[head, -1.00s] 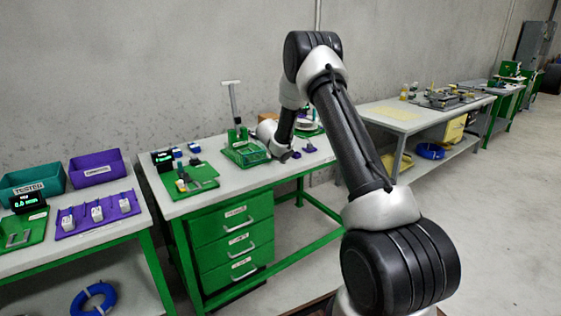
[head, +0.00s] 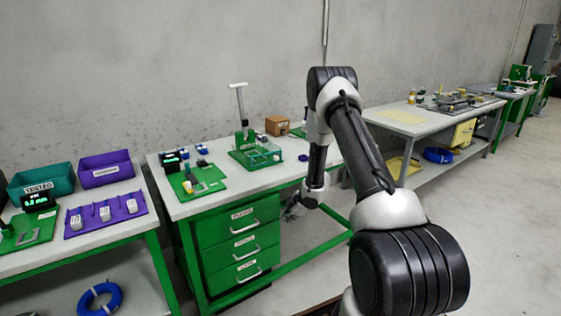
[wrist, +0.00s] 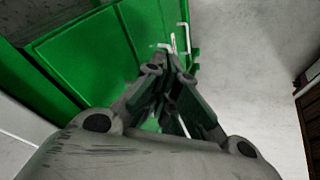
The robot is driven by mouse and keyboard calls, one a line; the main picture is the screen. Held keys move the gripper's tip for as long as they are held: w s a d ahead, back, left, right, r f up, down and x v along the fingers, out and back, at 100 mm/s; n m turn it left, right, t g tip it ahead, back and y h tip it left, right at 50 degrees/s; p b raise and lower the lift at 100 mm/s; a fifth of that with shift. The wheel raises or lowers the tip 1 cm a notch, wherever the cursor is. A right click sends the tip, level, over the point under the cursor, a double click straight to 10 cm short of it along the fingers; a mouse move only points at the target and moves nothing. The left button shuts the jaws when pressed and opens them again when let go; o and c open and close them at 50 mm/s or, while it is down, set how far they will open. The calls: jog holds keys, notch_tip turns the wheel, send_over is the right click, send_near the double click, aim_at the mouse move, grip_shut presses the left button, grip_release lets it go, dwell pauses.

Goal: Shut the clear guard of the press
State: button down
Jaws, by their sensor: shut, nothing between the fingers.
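The press (head: 244,132) stands on the green-and-white bench, on a green base, with its T-shaped handle upright. Its clear guard (head: 264,153) shows as a see-through box shape with green edges at the front right of the press. At this size I cannot tell whether the guard is open or shut. My gripper (head: 292,212) is out in front of the bench, below the top's level, well apart from the press. In the wrist view my gripper (wrist: 168,62) is shut and empty, with green bench drawers beyond it. The press is not in the wrist view.
A green fixture board (head: 205,182) lies on the bench's left, with a small display (head: 170,158) behind it. A brown box (head: 277,125) stands behind the press, and a small purple part (head: 303,157) lies to its right. Floor is open at the right.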

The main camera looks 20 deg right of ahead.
jog(key=w+d+r+m+t+h, duration=0.1)
jog(key=w+d+r+m+t, duration=0.2)
jog(key=r+m+t, duration=0.4)
jog(key=w+d+r+m+t+h, duration=0.1)
jog(key=w+d+r+m+t, duration=0.3)
jog(key=r+m+t, duration=0.45)
jog(key=n+g, duration=0.2)
jog(key=g, duration=0.1)
send_near(268, 159)
jog(key=w+d, duration=0.1)
jog(key=w, duration=0.1)
jog(key=w+d+r, duration=0.1)
jog(key=w+d, duration=0.1)
jog(key=shift+r, duration=0.25)
